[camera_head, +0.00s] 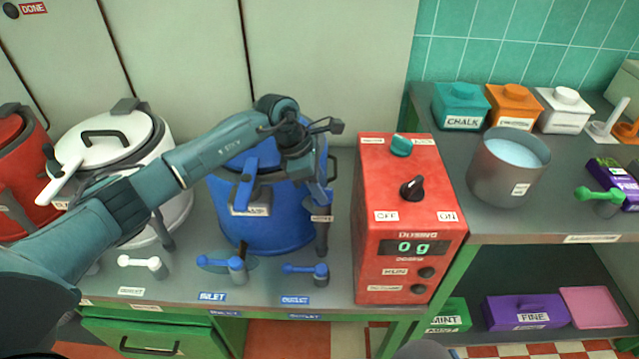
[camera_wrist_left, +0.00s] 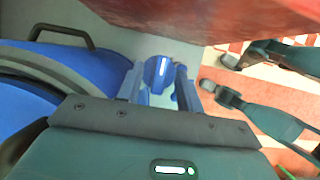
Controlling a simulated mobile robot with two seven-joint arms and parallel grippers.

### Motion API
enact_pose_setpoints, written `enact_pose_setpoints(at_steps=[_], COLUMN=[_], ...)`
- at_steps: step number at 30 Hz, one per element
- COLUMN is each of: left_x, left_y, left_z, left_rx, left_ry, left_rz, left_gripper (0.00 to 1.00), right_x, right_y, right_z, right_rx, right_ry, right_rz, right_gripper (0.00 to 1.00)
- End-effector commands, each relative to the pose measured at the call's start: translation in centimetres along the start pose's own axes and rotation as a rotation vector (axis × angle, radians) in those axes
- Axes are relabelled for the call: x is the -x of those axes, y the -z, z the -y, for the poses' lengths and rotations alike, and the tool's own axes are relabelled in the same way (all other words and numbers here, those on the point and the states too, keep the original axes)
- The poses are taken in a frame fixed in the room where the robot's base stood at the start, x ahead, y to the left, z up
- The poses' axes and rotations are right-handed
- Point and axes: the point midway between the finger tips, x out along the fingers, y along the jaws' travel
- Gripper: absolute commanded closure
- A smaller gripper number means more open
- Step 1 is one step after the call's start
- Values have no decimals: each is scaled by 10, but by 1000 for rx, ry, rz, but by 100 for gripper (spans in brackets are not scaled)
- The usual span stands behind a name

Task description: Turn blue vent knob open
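The blue kettle (camera_head: 262,222) stands on the grey bench, partly hidden by my left arm. The blue vent knob (camera_wrist_left: 158,72), with a white line on its face, shows in the left wrist view between the fingers of my left gripper (camera_wrist_left: 160,84). The fingers stand apart, one on either side of the knob; I cannot tell whether they touch it. In the head view the left gripper (camera_head: 314,200) points down at the kettle's right side, by a small label, and the knob cannot be made out.
A red dosing box (camera_head: 400,262) reading 0 g stands close to the right. Blue inlet (camera_head: 236,268) and outlet (camera_head: 318,272) valve handles stand in front of the kettle. A white kettle (camera_head: 110,140) is to the left; a steel pot (camera_head: 500,175) is on the right bench.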

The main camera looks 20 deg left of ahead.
Motion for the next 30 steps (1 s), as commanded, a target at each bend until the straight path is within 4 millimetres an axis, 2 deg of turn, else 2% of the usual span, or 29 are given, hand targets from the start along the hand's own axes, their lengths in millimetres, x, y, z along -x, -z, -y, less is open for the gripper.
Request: enact_pose_setpoints(at_steps=[5, 18, 30], left_x=[0, 0, 1], left_y=[0, 0, 0], left_z=[0, 0, 0], left_rx=[0, 0, 29], left_ry=[0, 0, -13], left_rz=[0, 1, 1], left_gripper=[64, 99, 100], right_x=[0, 0, 1], right_y=[2, 5, 5], right_z=[0, 0, 0], right_rx=[1, 1, 1], right_ry=[-1, -1, -1], right_rz=[-3, -10, -10], right_gripper=[64, 64, 64])
